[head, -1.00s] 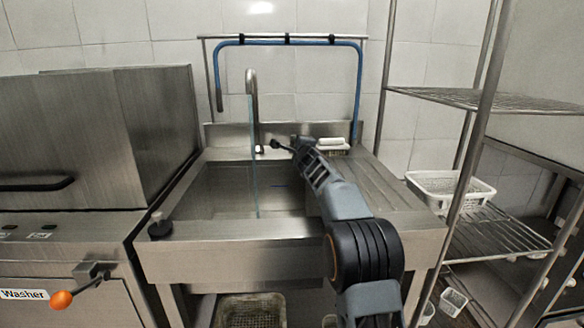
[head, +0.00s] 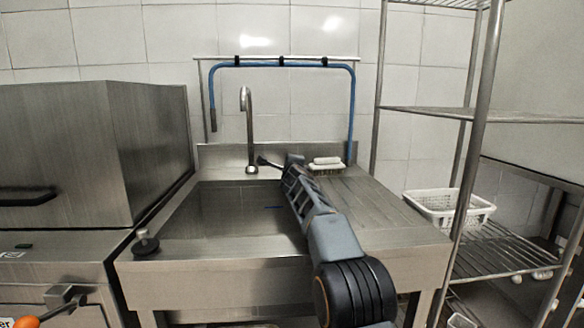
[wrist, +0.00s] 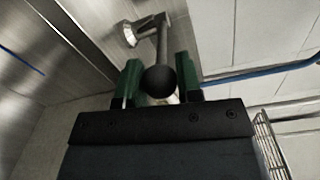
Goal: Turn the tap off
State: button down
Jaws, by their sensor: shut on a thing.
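The tap (head: 247,115) is a tall metal gooseneck at the back of the steel sink (head: 218,215). No water stream shows below its spout. In the wrist view, a metal lever (wrist: 162,45) with a round black knob (wrist: 158,79) runs out from a metal tap fitting (wrist: 133,33). The green fingers of my gripper (wrist: 158,82) stand on either side of the knob and are shut on it. In the head view my gripper (head: 265,161) is small and dark beside the tap base, and its finger detail is too small to tell.
A blue hose (head: 285,63) hangs on a rail over the sink. A white brush (head: 327,164) lies on the back right of the counter. A steel washer (head: 90,155) stands left. A wire rack with a white perforated basket (head: 448,206) stands right.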

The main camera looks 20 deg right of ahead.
jog(key=c, duration=0.8)
grip_release()
jog(key=b+v, duration=0.4)
jog(key=v, duration=1)
jog(key=s+a+r+n+g+y+p, duration=0.4)
jog(key=s+a+r+n+y+p, duration=0.55)
jog(key=p, duration=1.25)
jog(key=s+d+n+g+h+p, duration=0.1)
jog(key=s+n+g+h+p, duration=0.1)
jog(key=s+p, duration=0.4)
jog(key=s+d+r+n+g+h+p, duration=0.1)
jog(key=s+d+n+g+h+p, duration=0.1)
jog(key=s+n+g+p, duration=0.2)
jog(key=s+d+n+g+h+p, duration=0.1)
jog(key=s+n+g+h+p, duration=0.1)
jog(key=s+n+p, duration=0.5)
jog(key=shift+s+d+r+g+p, duration=0.1)
jog(key=shift+s+g+p, duration=0.4)
jog(key=shift+s, duration=1.05)
jog(key=shift+s+d+r+g+p, duration=0.25)
jog(key=shift+s+p, duration=0.4)
jog(key=shift+s, duration=0.9)
